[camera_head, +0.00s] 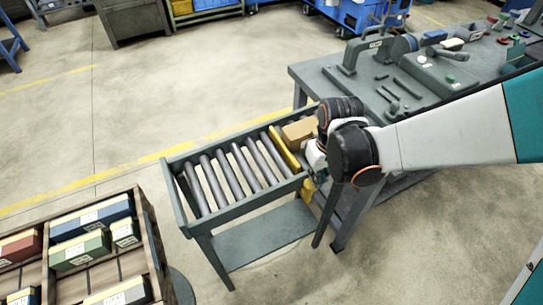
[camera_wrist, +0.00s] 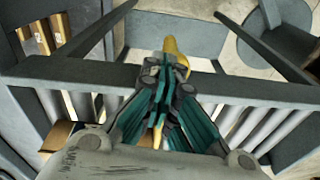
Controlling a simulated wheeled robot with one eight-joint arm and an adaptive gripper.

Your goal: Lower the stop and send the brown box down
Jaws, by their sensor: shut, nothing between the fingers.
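The brown box (camera_head: 299,131) rests on the roller conveyor (camera_head: 190,222), right behind the raised yellow stop (camera_head: 284,150) in the head view. In the wrist view part of the brown box (camera_wrist: 58,136) shows at the lower left. The stop's yellow handle (camera_head: 308,189) sticks out past the near side rail. My gripper (camera_head: 316,160) is at that rail, close to the handle. In the wrist view its teal fingers (camera_wrist: 168,66) are shut and empty, with the yellow handle (camera_wrist: 176,47) just beyond the tips. Whether they touch I cannot tell. My fingers hide part of the stop.
The rollers (camera_head: 228,175) left of the stop are empty. A grey workbench (camera_head: 303,75) with tools stands at the conveyor's right end. A wooden rack (camera_head: 150,225) with colored boxes is at the lower left. Open floor lies behind the conveyor.

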